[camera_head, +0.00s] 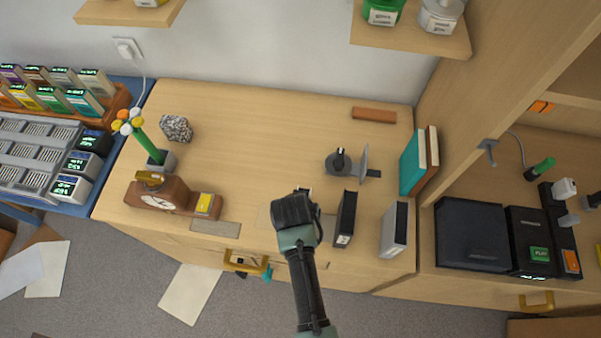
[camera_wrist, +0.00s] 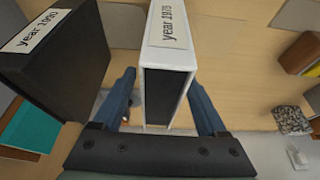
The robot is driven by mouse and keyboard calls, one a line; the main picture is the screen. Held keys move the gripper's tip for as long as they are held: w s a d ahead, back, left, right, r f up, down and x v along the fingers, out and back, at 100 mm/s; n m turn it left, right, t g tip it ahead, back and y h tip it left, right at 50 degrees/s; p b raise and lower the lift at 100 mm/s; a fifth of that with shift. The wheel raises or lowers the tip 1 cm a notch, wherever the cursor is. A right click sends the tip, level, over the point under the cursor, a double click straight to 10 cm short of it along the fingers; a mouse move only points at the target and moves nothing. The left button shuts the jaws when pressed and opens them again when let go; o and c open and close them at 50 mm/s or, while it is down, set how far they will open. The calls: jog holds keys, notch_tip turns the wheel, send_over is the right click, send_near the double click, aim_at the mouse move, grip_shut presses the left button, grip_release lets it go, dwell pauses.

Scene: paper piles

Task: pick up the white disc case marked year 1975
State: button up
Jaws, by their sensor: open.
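The white disc case (camera_wrist: 168,55) labelled "year 1975" stands upright at the top middle of the wrist view, with a dark inner panel facing the camera. My gripper (camera_wrist: 161,78) is open, with one blue finger on each side of this case. I cannot tell whether either finger touches it. In the head view my gripper (camera_head: 297,212) is over the front of the wooden desk and hides most of the case. A black case (camera_wrist: 60,62) labelled "year 1990" stands close beside it; the black case also shows right of my gripper in the head view (camera_head: 345,218).
A grey-white case (camera_head: 393,230) stands further right, near teal and brown books (camera_head: 412,162). A round dark object (camera_head: 338,162) sits behind the black case. A brown clock (camera_head: 160,194), a flower pot (camera_head: 162,161) and a speckled rock (camera_head: 177,128) are left. The desk's middle is clear.

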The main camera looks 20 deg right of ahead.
grip_shut()
dwell(0.3)
jog(key=shift+r, duration=0.1)
